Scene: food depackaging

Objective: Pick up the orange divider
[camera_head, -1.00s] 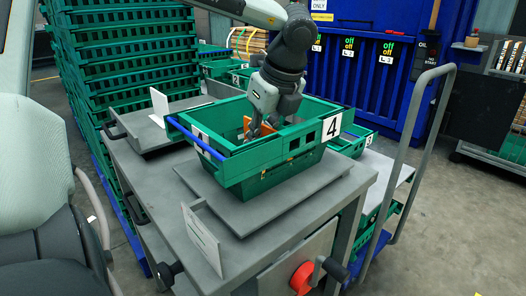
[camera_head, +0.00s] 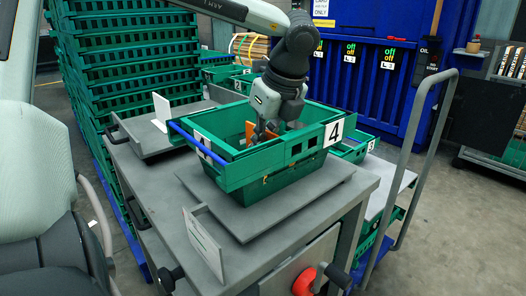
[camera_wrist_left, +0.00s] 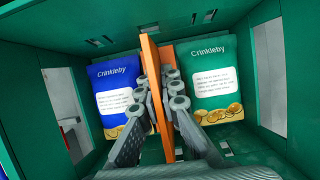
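The orange divider (camera_wrist_left: 154,85) stands upright inside the green crate marked 4 (camera_head: 262,165). In the head view, parts of the divider (camera_head: 250,133) show beside my gripper. My left gripper (camera_wrist_left: 157,88) reaches down into the crate. Its fingers lie along both sides of the divider, close against it, and appear shut on it. In the head view the left gripper (camera_head: 262,132) has its fingertips inside the crate, partly hidden. A blue Crinkleby bag (camera_wrist_left: 118,95) lies left of the divider and a green Crinkleby bag (camera_wrist_left: 210,80) right of it. My right gripper is not in view.
The crate stands on a grey platform (camera_head: 245,222) on a metal table. Its walls surround the gripper closely. A white card (camera_head: 203,243) stands at the front. Stacked green crates (camera_head: 115,60) rise at the back left. A grey cart handle (camera_head: 420,130) stands at the right.

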